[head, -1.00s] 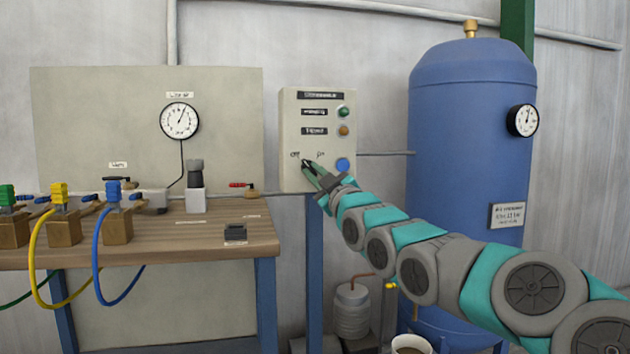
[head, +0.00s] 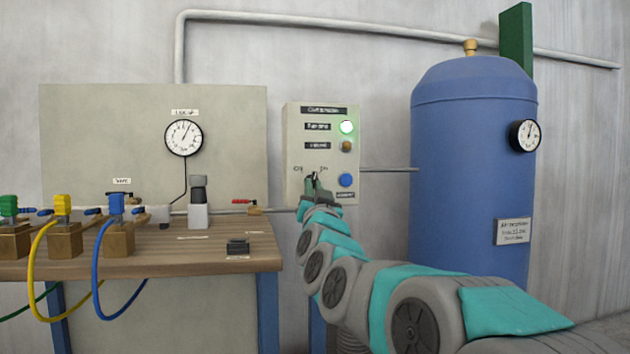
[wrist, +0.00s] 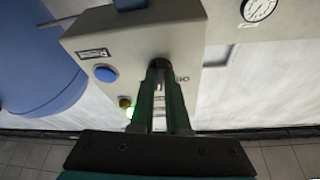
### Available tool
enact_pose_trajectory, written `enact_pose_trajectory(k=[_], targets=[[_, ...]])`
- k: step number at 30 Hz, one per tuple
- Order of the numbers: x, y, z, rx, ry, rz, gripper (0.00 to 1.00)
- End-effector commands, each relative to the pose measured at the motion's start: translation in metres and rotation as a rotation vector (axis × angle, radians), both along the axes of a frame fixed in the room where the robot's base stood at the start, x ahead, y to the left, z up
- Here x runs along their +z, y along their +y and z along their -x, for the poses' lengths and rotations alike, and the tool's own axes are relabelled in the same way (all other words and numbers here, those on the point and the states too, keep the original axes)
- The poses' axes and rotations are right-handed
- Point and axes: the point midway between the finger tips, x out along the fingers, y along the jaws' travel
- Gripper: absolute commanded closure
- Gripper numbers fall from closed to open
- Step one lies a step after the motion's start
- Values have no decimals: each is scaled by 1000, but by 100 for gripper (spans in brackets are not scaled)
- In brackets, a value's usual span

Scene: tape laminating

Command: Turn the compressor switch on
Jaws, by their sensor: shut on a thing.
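The compressor control box (head: 297,135) is a beige panel with "off" and "on" marks at its lower left. My gripper (head: 315,182) is at the box, in front of these marks. In the wrist view its green fingers (wrist: 161,78) are shut on the dark switch knob (wrist: 159,63), which sits between the fingertips. The knob is mostly hidden by the fingers, and its exact angle is hard to read. The green lamp (head: 346,127) on the box is lit, and its glow also shows in the wrist view (wrist: 130,112). The amber lamp (head: 347,146) looks unlit.
A blue button (head: 345,180) sits right of my gripper on the box. A blue air tank (head: 470,160) with a gauge (head: 525,135) stands to the right. A wooden bench (head: 215,258) with valves and hoses is on the left.

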Motion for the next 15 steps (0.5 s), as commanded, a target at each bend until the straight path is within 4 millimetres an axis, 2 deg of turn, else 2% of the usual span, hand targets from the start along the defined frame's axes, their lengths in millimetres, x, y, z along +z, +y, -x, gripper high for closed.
enact_pose_trajectory(k=[1, 15], targets=[[5, 2, 0, 3, 15, -41, 100], [4, 6, 1, 2, 120, -401, 100]])
